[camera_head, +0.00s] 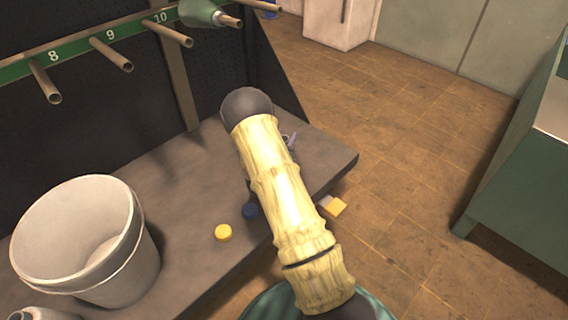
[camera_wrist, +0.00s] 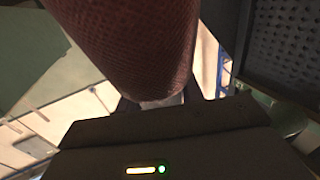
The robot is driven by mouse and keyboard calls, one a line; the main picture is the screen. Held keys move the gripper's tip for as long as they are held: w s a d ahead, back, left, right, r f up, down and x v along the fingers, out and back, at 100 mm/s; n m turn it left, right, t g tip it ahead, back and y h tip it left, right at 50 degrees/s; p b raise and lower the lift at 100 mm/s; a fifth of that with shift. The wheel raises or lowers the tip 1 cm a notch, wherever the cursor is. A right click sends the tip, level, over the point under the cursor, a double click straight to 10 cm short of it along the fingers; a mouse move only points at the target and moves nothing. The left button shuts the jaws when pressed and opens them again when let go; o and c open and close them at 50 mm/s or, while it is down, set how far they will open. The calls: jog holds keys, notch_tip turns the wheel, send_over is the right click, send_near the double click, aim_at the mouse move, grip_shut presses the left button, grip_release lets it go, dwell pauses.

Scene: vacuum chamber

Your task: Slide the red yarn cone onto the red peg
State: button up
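A red-brown, mesh-textured yarn cone (camera_wrist: 135,45) fills the upper middle of the wrist view, very close to the camera. My gripper (camera_wrist: 162,104) is at its lower end, with dark fingers partly showing on either side, and appears shut on it. The contact is mostly hidden behind the cone and the gripper body. In the head view my arm hides the gripper and the cone. A green rail (camera_head: 80,47) there carries bare brownish pegs by the numbers 8, 9 and 10. No red peg can be made out.
A green cone (camera_head: 201,13) sits on a peg at the top. A white bucket (camera_head: 135,255), a yellow disc (camera_head: 223,232) and a blue disc (camera_head: 250,210) are on the grey bench (camera_head: 185,190). A green cabinet (camera_head: 515,165) stands right; open floor lies between.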

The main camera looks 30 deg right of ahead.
grip_shut()
notch_tip(320, 180, up, 10)
jog(key=p, duration=0.4)
jog(key=shift+p, duration=0.35)
